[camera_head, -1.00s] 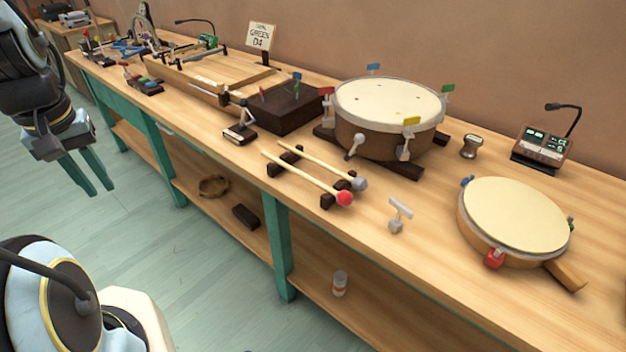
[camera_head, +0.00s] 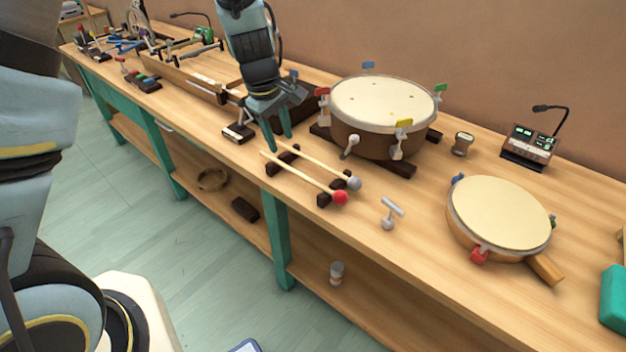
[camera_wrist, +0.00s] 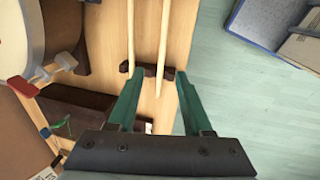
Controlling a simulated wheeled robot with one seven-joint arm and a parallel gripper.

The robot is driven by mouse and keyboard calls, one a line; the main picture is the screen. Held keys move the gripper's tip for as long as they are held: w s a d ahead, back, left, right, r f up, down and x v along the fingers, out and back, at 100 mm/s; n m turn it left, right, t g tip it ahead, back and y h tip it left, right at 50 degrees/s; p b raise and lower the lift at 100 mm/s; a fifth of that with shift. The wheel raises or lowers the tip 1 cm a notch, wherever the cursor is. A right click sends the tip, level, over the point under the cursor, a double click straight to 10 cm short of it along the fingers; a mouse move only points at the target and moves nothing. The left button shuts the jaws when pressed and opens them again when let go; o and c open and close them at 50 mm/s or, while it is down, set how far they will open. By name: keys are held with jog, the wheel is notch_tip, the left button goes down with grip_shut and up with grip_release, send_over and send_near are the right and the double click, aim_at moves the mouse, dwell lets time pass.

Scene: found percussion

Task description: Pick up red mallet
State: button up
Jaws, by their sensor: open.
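The red mallet (camera_head: 305,177) lies on dark rests near the table's front edge, its red head toward the lower right. A grey-headed mallet (camera_head: 325,170) lies parallel behind it. My gripper (camera_head: 279,143) points down, open, near the handle ends of both mallets. In the wrist view, my gripper (camera_wrist: 159,76) has its green fingers on either side of the right-hand stick, the red mallet's handle (camera_wrist: 163,40). The other stick (camera_wrist: 131,35) is to the left, close to the left finger. Both mallet heads are out of that view. Finger height above the handle is unclear.
A large drum (camera_head: 370,135) stands behind the mallets, and a dark box (camera_head: 290,112) sits behind my gripper. A small metal T-shaped tool (camera_head: 391,213) and a frame drum (camera_head: 500,215) are to the right. The bench's front strip (camera_head: 385,265) is clear.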

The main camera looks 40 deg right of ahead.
send_over(288, 167)
jog(key=a, duration=0.1)
notch_tip(288, 167, down, 4)
jog(key=shift+d+f+p, duration=0.2)
jog(key=shift+f+p, duration=0.2)
jog(key=shift+f, duration=1)
jog(key=shift+d+f+p, duration=0.2)
jog(key=shift+f+p, duration=0.2)
jog(key=shift+f, duration=0.95)
grip_shut()
